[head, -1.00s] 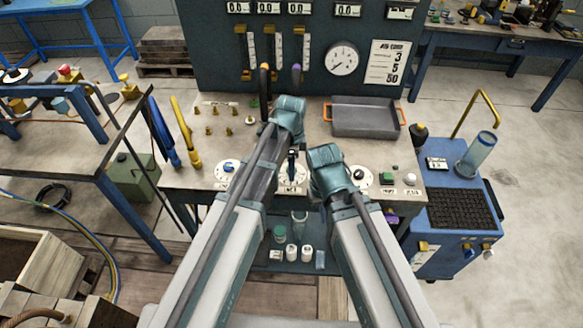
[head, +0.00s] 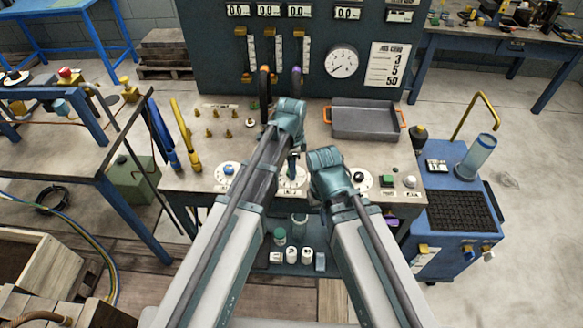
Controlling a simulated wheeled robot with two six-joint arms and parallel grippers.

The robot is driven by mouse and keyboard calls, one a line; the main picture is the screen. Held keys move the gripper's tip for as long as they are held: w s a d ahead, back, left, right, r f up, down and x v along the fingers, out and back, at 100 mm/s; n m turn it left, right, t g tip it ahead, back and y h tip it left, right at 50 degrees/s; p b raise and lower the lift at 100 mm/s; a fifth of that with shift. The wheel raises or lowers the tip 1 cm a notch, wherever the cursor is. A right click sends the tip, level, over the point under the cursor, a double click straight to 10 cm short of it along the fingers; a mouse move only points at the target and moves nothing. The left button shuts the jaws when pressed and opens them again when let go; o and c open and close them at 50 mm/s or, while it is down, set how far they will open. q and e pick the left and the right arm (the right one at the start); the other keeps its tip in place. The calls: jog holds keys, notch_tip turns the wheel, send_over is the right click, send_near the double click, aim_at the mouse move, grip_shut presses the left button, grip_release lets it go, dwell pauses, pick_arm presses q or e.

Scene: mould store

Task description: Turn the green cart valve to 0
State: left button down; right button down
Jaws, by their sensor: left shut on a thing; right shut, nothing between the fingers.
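My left gripper (head: 292,165) points down at the middle dial (head: 294,185) on the front of the bench and is shut on its knob. The gripper mostly hides that knob, so I cannot tell its colour or pointer setting. My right gripper (head: 326,165) is shut and empty, just right of the middle dial; its wrist hides its fingertips. To the left is a white dial with a blue knob (head: 228,170). To the right is a white dial with a black knob (head: 359,178). I cannot make out any dial numbers.
A grey tray with orange handles (head: 366,120) sits at the back right of the bench. Small brass pegs (head: 222,124) stand at the back left. A green button (head: 386,180) is right of the dials. A blue cart (head: 462,215) stands at right. Gauges cover the back panel (head: 222,65).

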pick_arm(q)
jog(key=n, duration=1)
jog(key=shift+n, duration=0.4)
jog(key=n, duration=0.5)
jog(key=shift+n, duration=2.5)
jog(key=shift+c, duration=2.3)
grip_release()
jog(key=shift+r, duration=0.1)
